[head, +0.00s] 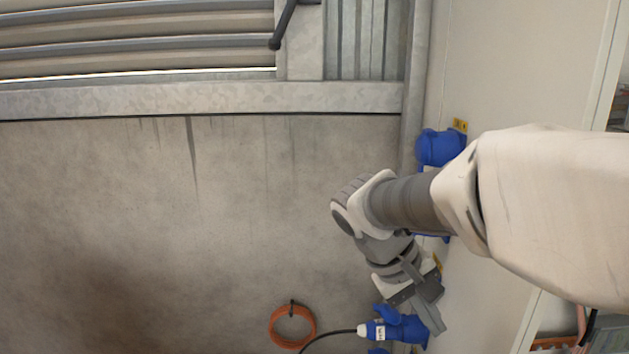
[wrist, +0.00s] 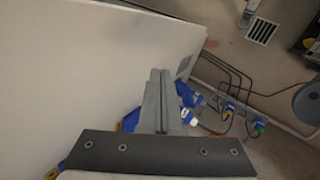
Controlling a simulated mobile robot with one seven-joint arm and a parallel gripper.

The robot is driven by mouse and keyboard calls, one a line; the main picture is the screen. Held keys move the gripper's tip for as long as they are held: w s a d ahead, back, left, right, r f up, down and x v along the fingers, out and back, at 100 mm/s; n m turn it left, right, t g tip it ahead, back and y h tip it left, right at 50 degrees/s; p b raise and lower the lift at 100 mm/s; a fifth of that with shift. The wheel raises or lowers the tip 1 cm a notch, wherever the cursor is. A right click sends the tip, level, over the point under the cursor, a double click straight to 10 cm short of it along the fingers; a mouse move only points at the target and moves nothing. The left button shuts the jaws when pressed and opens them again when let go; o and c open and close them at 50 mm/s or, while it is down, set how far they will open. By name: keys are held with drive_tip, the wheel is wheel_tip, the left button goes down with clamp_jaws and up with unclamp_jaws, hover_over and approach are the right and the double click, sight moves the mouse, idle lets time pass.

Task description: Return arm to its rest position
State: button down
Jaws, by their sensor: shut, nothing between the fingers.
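My gripper (head: 438,325) is at the lower middle right of the head view, at the end of my bent arm. It is close to a blue plug connector (head: 395,329) with a white collar and black cable; whether they touch I cannot tell. In the wrist view my gripper (wrist: 160,73) has its two grey fingers together with nothing between them. Blue connectors (wrist: 187,95) show just right of the fingers, partly hidden by them.
A blue socket (head: 440,147) sits on the pale panel (head: 500,60), partly behind my arm. An orange coil (head: 292,325) lies at the lower middle. A metal rail (head: 200,99) crosses the upper left.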

drive_tip(key=s+a+r+m+t+y+p, duration=0.1)
drive_tip(key=s+a+r+t+y, duration=0.1)
drive_tip(key=s, duration=0.3)
drive_tip(key=s+a+r+m+t+y+p, duration=0.1)
drive_tip(key=s+r+t+y+p, duration=0.1)
drive_tip(key=s, duration=0.4)
drive_tip(key=shift+a+r+t+y, duration=0.35)
drive_tip(key=shift+r+t+y, duration=0.25)
drive_tip(key=shift+y, duration=0.6)
drive_tip(key=shift+d+f, duration=0.1)
